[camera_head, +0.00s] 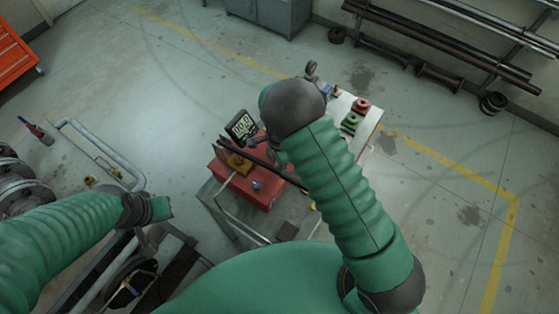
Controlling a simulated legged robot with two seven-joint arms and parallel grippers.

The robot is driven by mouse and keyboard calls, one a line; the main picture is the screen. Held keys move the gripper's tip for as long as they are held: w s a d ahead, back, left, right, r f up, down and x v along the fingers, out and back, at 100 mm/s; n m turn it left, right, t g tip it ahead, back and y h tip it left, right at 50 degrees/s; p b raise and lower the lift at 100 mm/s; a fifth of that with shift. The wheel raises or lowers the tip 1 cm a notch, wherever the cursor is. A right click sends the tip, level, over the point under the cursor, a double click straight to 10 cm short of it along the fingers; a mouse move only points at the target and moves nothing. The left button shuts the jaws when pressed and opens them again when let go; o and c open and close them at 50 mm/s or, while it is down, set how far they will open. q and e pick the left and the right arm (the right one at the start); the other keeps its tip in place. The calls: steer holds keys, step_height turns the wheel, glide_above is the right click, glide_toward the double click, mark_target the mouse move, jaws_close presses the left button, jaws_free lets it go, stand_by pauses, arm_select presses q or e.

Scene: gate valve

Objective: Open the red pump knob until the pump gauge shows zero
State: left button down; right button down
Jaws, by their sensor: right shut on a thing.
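The red pump (262,185) sits on a grey cart at the centre. Its digital gauge (241,126) stands above its far left side, with digits that look like zeros but are small. My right gripper (262,139) is beside the gauge, partly hidden under my own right arm. It is shut on the red pump knob, which the gripper and arm hide. My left gripper (160,208) is at the left, away from the pump, and its fingers are too unclear to tell their opening.
A dark pump lever (275,171) crosses above the pump. Red and green fittings (355,113) lie on a pale surface beyond my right arm. A metal rail (98,150) and flanged pipe parts (18,185) stand at the left. Free floor lies beyond the pump.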

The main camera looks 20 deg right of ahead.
steer(key=shift+w+r, duration=0.15)
steer(key=shift+w, duration=0.05)
stand_by(0.3)
steer(key=c, duration=1.3)
jaws_free()
steer(key=shift+o, duration=1.2)
steer(key=shift+a, duration=0.1)
steer(key=shift+o, duration=0.3)
steer(key=shift+s, duration=0.1)
steer(key=shift+a, duration=0.1)
step_height(320, 180, up, 17)
steer(key=b, duration=0.2)
steer(key=shift+f, duration=0.2)
